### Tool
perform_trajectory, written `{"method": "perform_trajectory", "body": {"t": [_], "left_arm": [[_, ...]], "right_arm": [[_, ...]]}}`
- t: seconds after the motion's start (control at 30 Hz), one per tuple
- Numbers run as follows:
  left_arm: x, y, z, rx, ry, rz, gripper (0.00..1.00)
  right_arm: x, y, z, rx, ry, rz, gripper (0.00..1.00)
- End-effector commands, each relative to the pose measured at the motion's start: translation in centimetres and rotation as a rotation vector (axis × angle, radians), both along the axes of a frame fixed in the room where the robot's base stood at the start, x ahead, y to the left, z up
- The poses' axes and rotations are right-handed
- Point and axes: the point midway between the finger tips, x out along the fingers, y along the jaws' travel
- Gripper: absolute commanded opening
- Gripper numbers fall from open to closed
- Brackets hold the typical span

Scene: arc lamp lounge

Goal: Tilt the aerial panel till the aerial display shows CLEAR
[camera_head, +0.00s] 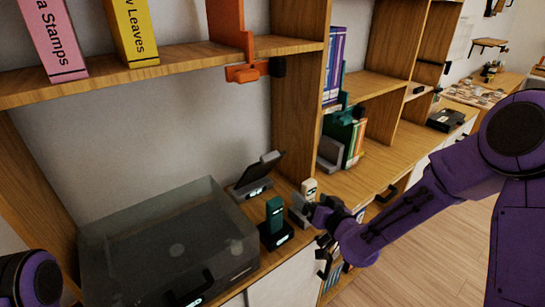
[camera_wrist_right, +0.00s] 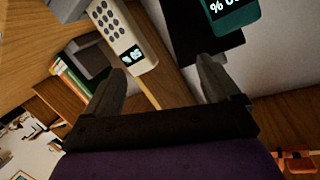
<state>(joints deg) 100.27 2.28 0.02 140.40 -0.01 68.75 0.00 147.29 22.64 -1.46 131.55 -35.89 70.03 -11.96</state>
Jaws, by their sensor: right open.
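A dark tilted panel on a small grey stand (camera_head: 258,170), which looks like the aerial panel, sits on the cabinet top against the back wall. A small lit display (camera_head: 254,192) is on the front of its base; its text is too small to read. My right gripper (camera_head: 308,207) is open and empty beside the white handset (camera_head: 309,187), to the right of and nearer than the panel. In the right wrist view its fingers (camera_wrist_right: 160,66) are spread with nothing between the tips. Only a purple part of my left arm shows at bottom left.
A green handset (camera_head: 274,213) stands upright in a dark dock between panel and gripper; it also shows in the wrist view (camera_wrist_right: 232,14). A smoky clear-lidded box (camera_head: 165,240) fills the left. An orange bracket (camera_head: 247,72) hangs from the shelf above.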

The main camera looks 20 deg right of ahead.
Motion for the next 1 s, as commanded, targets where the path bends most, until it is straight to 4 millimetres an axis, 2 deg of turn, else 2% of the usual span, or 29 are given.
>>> {"method": "perform_trajectory", "body": {"t": [0.03,0.1,0.17,0.33,0.7,0.8,1.0], "left_arm": [[0.0,0.0,0.0,0.000,0.000,0.000,0.89],[0.0,0.0,0.0,0.000,0.000,0.000,0.89],[0.0,0.0,0.0,0.000,0.000,0.000,0.89],[0.0,0.0,0.5,0.001,-0.001,0.000,0.89],[0.0,0.0,2.7,0.001,-0.001,0.000,0.89],[0.0,0.0,2.9,0.001,-0.001,0.000,0.89],[0.0,0.0,2.8,0.000,0.000,0.000,0.89]], "right_arm": [[1.2,0.6,3.7,-0.059,-0.111,0.074,0.89],[1.8,1.7,6.3,-0.162,-0.209,0.172,0.89],[1.9,2.5,7.1,-0.237,-0.259,0.234,0.89],[3.0,3.8,7.5,-0.323,-0.294,0.288,0.89],[10.3,6.4,7.5,-0.317,-0.291,0.285,0.89],[11.3,6.8,7.4,-0.317,-0.290,0.286,0.89],[11.7,7.0,7.3,-0.316,-0.290,0.285,0.89]]}}
